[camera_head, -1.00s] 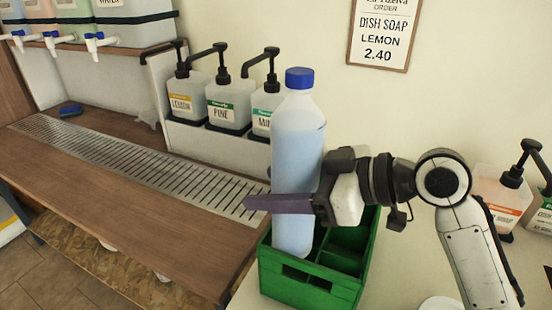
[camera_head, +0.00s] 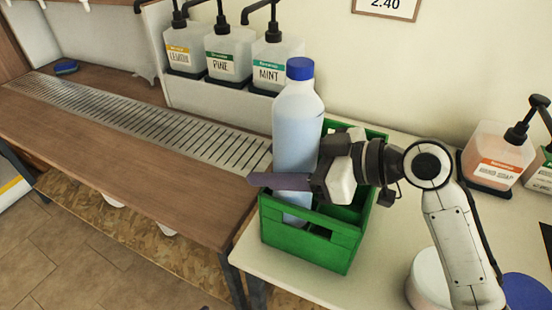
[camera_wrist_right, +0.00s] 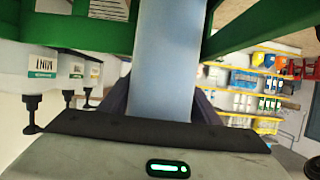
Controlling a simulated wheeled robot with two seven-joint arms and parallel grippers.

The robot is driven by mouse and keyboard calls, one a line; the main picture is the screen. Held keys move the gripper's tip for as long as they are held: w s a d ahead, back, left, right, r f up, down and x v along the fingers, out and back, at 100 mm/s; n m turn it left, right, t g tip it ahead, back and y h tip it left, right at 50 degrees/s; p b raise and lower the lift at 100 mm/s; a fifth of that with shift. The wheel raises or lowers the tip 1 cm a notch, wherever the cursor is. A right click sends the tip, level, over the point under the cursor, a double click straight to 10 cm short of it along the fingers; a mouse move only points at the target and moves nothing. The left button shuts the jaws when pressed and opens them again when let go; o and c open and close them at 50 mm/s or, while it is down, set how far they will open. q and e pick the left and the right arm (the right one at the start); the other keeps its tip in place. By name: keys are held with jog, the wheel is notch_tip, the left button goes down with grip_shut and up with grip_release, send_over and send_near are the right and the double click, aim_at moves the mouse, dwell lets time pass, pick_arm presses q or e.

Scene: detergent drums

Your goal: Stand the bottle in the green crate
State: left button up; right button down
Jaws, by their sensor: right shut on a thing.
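The bottle (camera_head: 297,125) is tall, clear, filled with pale blue liquid, and has a blue cap. It is upright, its lower part inside the front left compartment of the green crate (camera_head: 305,246). The crate's front wall hides its base, so I cannot tell whether it touches the crate floor. My right gripper (camera_head: 290,181) is shut on the bottle at mid-height, coming from the right above the crate. In the right wrist view the bottle (camera_wrist_right: 165,60) runs between the fingers, with green crate walls (camera_wrist_right: 85,38) on both sides. My left gripper is not in view.
Pump dispensers labelled lemon, pine and mint (camera_head: 275,65) stand behind the crate. A hand soap dispenser (camera_head: 495,155) stands at the right. A wooden counter with a metal drain grate (camera_head: 150,125) lies left. A white round container (camera_head: 428,280) is at the lower right.

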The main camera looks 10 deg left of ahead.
jog(key=shift+f, duration=0.35)
jog(key=c, duration=0.6)
grip_release()
jog(key=shift+f, duration=0.2)
jog(key=shift+c, duration=0.2)
jog(key=shift+r, duration=0.45)
jog(key=v, duration=1.2)
jog(key=shift+r, duration=0.3)
